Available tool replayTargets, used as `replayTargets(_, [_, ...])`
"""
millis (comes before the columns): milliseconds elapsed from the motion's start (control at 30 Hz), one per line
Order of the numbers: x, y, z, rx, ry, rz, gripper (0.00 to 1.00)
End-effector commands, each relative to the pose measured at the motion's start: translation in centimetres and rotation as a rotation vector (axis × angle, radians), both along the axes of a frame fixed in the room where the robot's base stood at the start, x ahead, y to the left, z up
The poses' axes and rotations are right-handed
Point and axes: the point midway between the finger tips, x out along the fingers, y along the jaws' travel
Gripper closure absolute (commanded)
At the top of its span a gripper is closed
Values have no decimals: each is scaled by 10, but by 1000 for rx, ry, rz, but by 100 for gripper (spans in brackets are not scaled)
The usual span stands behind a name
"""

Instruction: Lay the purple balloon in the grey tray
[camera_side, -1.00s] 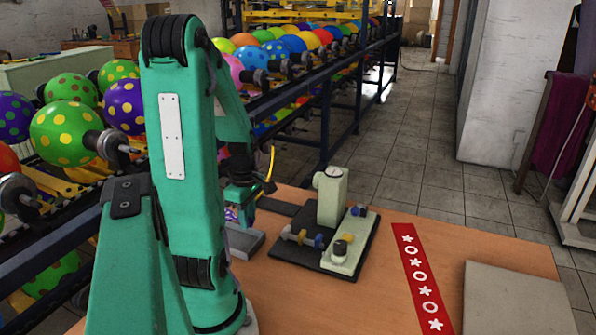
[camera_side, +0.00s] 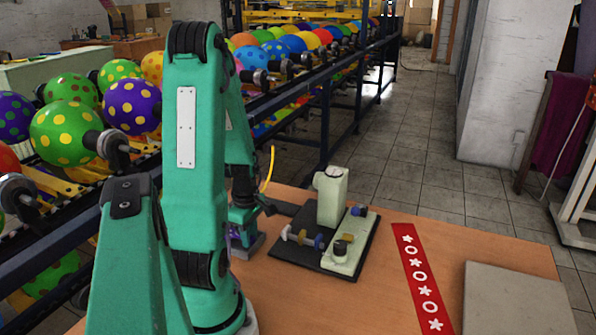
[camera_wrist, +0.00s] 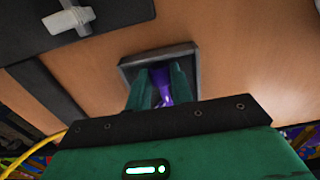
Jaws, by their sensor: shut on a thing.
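My gripper (camera_wrist: 162,88) is shut on the purple balloon (camera_wrist: 162,80), which shows between its two green fingers in the wrist view. The fingers and balloon are over the grey tray (camera_wrist: 158,55), whose far rim shows beyond them. Its near side is hidden by my gripper. In the side view my gripper (camera_side: 240,234) is low at the tray (camera_side: 254,247), and the arm hides most of both. I cannot tell whether the balloon touches the tray floor.
A printing stand (camera_side: 332,200) on a black base is just right of the tray. A red strip with white shapes (camera_side: 421,277) and a grey board (camera_side: 515,300) lie further right on the wooden table. A rack of dotted balloons (camera_side: 66,132) stands behind and left.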

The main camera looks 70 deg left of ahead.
Motion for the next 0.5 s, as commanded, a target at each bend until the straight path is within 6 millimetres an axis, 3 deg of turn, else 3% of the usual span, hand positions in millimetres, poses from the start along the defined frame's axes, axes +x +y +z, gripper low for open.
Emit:
replayTargets(433, [0, 0, -3, 0, 0, 0, 96])
replayTargets(467, [0, 0, -3, 0, 0, 0, 72])
replayTargets(500, [0, 0, -3, 0, 0, 0, 64])
